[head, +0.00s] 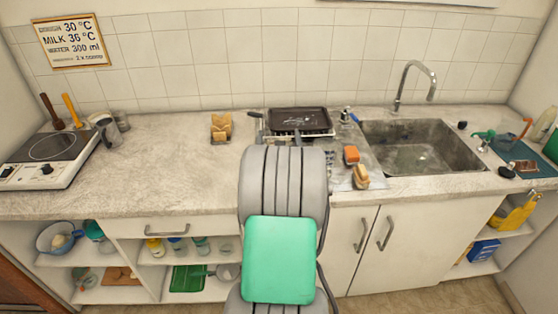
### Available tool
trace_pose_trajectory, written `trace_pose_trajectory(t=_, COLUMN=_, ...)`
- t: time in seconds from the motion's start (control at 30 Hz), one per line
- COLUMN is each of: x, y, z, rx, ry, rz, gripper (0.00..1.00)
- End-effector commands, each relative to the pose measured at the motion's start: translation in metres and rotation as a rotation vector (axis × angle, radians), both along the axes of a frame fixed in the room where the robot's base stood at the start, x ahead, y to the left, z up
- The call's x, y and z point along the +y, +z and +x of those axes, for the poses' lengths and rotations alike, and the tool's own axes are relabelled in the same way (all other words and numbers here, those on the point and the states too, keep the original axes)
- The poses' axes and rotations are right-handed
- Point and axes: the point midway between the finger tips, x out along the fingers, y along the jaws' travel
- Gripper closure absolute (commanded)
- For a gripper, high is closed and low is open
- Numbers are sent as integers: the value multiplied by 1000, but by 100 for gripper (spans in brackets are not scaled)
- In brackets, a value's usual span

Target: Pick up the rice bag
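I cannot pick out a rice bag for certain. A small beige lump (60,241) sits in a blue pan (45,238) on the upper shelf under the counter at the far left; it is too small to identify. A yellow object (515,214), perhaps a bag, stands on the upper right shelf. My grey and green arm rises in the middle of the head view, in front of the counter.
The counter (180,170) is mostly bare left of my arm. Jars, a green tray (188,278) and a pan (228,271) occupy the lower shelves.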

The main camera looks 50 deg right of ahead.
Motion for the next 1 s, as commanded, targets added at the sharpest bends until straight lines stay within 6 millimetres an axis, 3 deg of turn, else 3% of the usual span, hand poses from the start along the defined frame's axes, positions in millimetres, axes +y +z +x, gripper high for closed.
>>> trace_pose_trajectory(t=1.0, x=0, y=0, z=0, rx=1, ry=0, rz=1, gripper=89)
